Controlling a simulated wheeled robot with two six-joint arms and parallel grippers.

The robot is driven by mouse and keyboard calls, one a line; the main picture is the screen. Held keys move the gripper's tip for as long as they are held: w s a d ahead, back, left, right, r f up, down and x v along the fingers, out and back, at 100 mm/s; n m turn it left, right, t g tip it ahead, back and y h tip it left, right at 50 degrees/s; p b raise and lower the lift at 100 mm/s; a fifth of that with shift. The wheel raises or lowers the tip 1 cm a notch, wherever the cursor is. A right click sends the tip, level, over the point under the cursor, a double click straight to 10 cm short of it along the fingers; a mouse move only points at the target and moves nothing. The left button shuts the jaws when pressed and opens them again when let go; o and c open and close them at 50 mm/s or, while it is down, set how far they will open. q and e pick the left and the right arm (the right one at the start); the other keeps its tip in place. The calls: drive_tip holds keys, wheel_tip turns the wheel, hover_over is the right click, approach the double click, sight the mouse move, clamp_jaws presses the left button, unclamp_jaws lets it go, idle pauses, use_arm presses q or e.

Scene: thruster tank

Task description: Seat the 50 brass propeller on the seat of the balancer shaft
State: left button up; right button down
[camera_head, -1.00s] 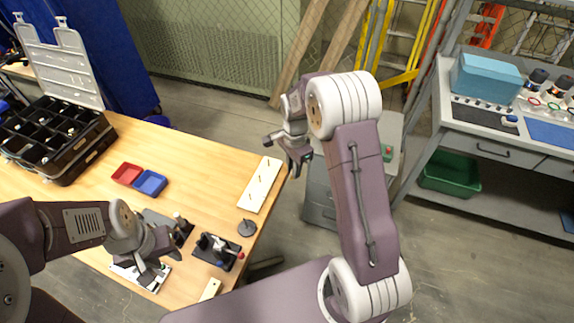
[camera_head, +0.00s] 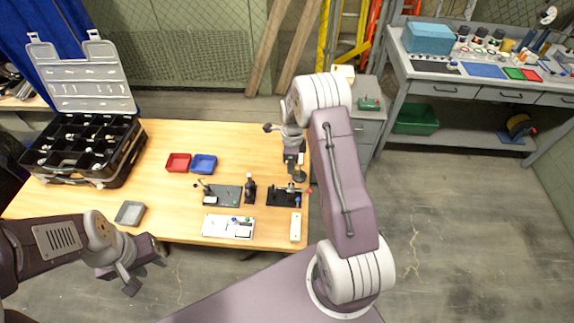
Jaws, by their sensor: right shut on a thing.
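My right gripper (camera_head: 294,160) points down over the right end of the wooden table, above a small dark round-based piece (camera_head: 299,177). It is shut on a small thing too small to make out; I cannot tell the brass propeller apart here. A black fixture (camera_head: 283,198) with a lever and a red knob lies just in front of it. I cannot tell for sure which piece is the balancer shaft, and its seat does not show clearly. My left gripper (camera_head: 140,274) is off the table's front edge, its fingers apart and nothing seen between them.
On the table (camera_head: 150,190) are a red tray (camera_head: 178,163), a blue tray (camera_head: 204,164), a grey tray (camera_head: 130,212), a dark board (camera_head: 223,197), a dark upright piece (camera_head: 250,189), a white plate (camera_head: 227,227) and a pale strip (camera_head: 295,228). An open black case (camera_head: 120,160) stands left.

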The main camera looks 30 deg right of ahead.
drive_tip(key=shift+w+d+f+b, duration=0.15)
drive_tip(key=shift+f+b, duration=0.15)
drive_tip(key=shift+f, duration=0.15)
drive_tip(key=shift+d+f+b, duration=0.15)
drive_tip(key=shift+f+b, duration=0.1)
drive_tip(key=shift+f, duration=0.15)
drive_tip(key=shift+a+f+b, duration=0.3)
drive_tip(key=shift+f+b, duration=0.2)
drive_tip(key=shift+b, duration=0.05)
drive_tip(key=shift+a+f+b, duration=0.25)
drive_tip(key=shift+f+b, duration=0.25)
drive_tip(key=shift+d+f, duration=0.15)
drive_tip(key=shift+d, duration=0.2)
drive_tip(key=shift+a, duration=0.3)
drive_tip(key=shift+d+f, duration=0.2)
drive_tip(key=shift+d, duration=0.05)
drive_tip(key=shift+f, duration=0.15)
